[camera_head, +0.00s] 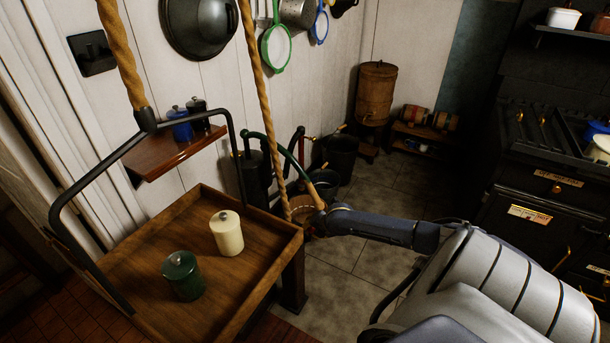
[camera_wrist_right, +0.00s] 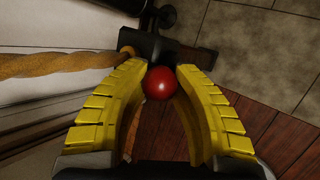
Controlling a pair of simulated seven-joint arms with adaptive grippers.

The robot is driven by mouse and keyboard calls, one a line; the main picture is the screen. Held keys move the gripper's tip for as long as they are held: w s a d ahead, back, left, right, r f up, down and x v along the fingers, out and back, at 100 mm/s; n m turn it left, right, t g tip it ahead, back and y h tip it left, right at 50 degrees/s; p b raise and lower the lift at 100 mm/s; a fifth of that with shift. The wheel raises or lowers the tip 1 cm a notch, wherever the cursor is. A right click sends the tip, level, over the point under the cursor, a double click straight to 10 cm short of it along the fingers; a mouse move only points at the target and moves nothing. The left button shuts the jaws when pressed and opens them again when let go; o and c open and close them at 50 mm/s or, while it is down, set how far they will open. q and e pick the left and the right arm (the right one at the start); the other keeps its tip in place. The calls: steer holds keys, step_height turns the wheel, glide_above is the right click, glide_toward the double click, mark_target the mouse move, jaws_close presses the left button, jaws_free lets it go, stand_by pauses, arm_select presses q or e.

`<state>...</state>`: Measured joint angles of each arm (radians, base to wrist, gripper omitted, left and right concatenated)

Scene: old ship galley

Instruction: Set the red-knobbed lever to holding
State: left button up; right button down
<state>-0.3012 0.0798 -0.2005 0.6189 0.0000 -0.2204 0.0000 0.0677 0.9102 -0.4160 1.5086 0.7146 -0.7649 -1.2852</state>
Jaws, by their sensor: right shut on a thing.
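The round red knob (camera_wrist_right: 159,83) of the lever shows in the right wrist view, between the yellow-padded fingers of my right gripper (camera_wrist_right: 163,70). The gripper is shut on it, with a finger on each side. A dark grey block (camera_wrist_right: 155,44) lies just beyond the knob; the lever's stem and its marked positions are hidden. In the head view my right arm reaches in from the lower right toward the wooden tray (camera_head: 225,312). I cannot make out the knob there. My left gripper is not in view.
The tray hangs on a black bail and thick rope (camera_head: 120,50), carrying a cream canister (camera_head: 226,235) and a green canister (camera_head: 183,278). A second rope (camera_head: 262,90) runs close beside my right gripper. A black stove (camera_head: 545,215) stands right; tiled floor (camera_head: 350,250) lies between.

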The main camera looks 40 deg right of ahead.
steer(key=shift+w+d+r, duration=0.15)
steer(key=shift+d+r, duration=0.1)
steer(key=shift+d, duration=0.15)
steer(key=c, duration=1.5)
jaws_free()
steer(key=o, duration=0.6)
steer(key=shift+a+f, duration=0.15)
steer(key=shift+f, duration=0.05)
steer(key=v, duration=1.2)
